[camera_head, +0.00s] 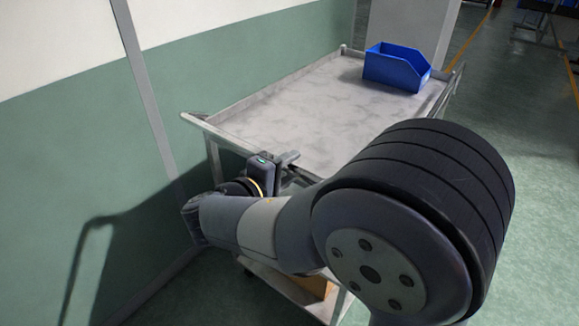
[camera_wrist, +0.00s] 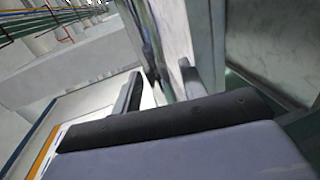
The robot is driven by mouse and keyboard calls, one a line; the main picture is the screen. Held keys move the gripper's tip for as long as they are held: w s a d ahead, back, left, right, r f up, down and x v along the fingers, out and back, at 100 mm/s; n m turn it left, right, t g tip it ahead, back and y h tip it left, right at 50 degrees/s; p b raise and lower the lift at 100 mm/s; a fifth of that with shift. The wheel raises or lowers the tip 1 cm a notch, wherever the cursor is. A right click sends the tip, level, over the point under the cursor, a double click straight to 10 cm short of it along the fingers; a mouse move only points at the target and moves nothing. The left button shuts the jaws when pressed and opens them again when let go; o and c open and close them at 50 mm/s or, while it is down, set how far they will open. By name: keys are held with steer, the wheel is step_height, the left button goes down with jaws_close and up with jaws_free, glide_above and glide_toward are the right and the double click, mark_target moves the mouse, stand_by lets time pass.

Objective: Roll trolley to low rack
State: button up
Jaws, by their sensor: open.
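The trolley (camera_head: 300,112) has a grey metal top with a raised rim and stands ahead of me, beside the wall. My gripper (camera_head: 287,166) is at its near end, close to the near rim. In the wrist view my gripper (camera_wrist: 162,88) shows two dark fingers apart, with a thin metal edge running between or just beyond them. I cannot tell whether the fingers touch it. A blue open-front bin (camera_head: 393,68) stands on the trolley's far right corner. My arm hides much of the trolley's near right side. I cannot make out a low rack.
A green and white wall (camera_head: 70,130) runs close along the left. A grey pillar or panel (camera_head: 410,25) stands behind the trolley. Open green floor (camera_head: 530,150) lies to the right, with a yellow line farther back.

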steer(key=shift+w+d, duration=0.2)
steer(key=shift+w, duration=0.05)
steer(key=shift+c, duration=0.3)
jaws_close()
